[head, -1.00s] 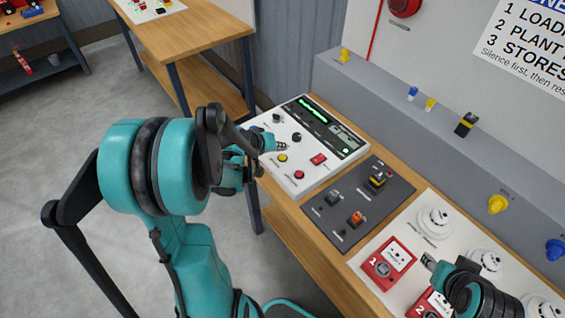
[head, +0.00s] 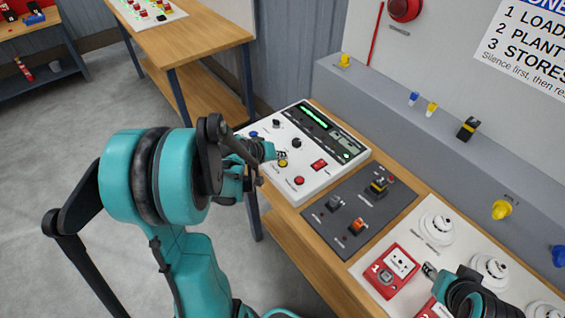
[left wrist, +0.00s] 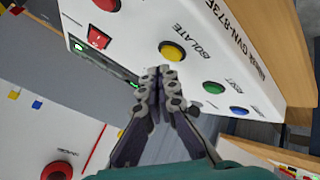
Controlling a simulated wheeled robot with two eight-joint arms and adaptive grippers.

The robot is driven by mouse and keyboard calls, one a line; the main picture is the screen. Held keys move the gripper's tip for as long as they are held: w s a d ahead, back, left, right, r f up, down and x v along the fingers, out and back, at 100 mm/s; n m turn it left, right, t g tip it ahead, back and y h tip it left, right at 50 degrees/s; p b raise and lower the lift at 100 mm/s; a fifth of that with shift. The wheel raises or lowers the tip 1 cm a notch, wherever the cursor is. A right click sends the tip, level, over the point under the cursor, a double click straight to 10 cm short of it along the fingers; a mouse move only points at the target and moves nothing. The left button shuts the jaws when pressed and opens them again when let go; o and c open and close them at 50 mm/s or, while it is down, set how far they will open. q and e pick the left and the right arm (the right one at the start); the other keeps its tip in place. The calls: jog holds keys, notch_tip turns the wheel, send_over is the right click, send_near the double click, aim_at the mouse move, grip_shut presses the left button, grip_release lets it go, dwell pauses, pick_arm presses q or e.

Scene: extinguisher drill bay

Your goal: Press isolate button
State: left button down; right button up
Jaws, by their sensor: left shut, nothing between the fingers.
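The isolate button is the yellow button (left wrist: 172,50) with the ISOLATE label beside it in the left wrist view. It sits on the white control panel (left wrist: 135,30), between a red button (left wrist: 107,4) and a green button (left wrist: 213,88). In the head view the yellow button (head: 282,163) is partly covered by my fingertips. My left gripper (head: 281,155) is shut and empty, its tips right by the yellow button; they also show in the left wrist view (left wrist: 160,74). Whether they touch it I cannot tell. My right gripper (head: 430,269) is over the detector board at the lower right.
A blue button (left wrist: 239,112) lies farther along the same row. A dark switch plate (head: 340,215) and red call points (head: 392,272) stand on the bench to the right. A grey ledge (head: 400,140) with coloured knobs runs behind.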

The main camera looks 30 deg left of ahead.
aim_at(281, 164)
pick_arm(q)
jog(key=shift+f, duration=0.15)
dwell(0.5)
jog(key=shift+f+b, duration=0.3)
jog(key=shift+b, duration=0.2)
jog(key=shift+f+b, duration=0.4)
jog(key=shift+f, duration=0.05)
dwell(0.4)
jog(key=shift+r, duration=0.15)
jog(key=shift+r+p, duration=0.65)
jog(key=shift+r, duration=0.1)
notch_tip(281, 164, up, 5)
jog(key=p, duration=0.4)
jog(key=shift+r, duration=0.1)
